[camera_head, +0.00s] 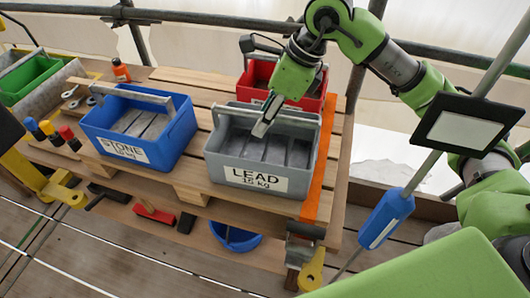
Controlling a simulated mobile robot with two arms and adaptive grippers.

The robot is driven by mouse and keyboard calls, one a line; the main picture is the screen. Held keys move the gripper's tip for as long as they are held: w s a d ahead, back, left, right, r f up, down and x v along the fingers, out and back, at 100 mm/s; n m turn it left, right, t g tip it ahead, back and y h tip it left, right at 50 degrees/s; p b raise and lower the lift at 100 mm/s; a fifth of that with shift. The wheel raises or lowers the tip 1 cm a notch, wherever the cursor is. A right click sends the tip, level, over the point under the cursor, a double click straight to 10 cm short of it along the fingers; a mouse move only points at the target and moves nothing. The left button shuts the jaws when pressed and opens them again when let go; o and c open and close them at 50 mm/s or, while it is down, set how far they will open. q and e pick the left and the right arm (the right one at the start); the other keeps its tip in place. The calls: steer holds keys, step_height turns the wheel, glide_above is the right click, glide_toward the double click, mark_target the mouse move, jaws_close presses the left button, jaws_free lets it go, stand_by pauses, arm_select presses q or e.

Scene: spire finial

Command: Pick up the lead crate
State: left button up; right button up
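The lead crate (222,166) is a grey open box with a white label reading "LEAD 15 kg". It stands on the wooden pallet bench, right of the middle in the head view. Grey bars lie inside it, and a grey carrying handle (295,118) runs across its top. My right gripper (263,125) reaches down from the upper right to the handle, pointing into the crate opening. Its fingers overlap the handle in the picture; I cannot tell whether they touch or grip it. My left gripper is not in view.
A blue crate labelled "STONE" (186,133) stands to the left, and a red crate (316,103) close behind. A green crate (33,79) is at far left. A blue-handled pole (385,217) stands at the right. A blue bowl (235,237) sits below the bench's front edge.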

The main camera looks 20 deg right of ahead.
jaws_close()
steer(key=shift+r, duration=0.1)
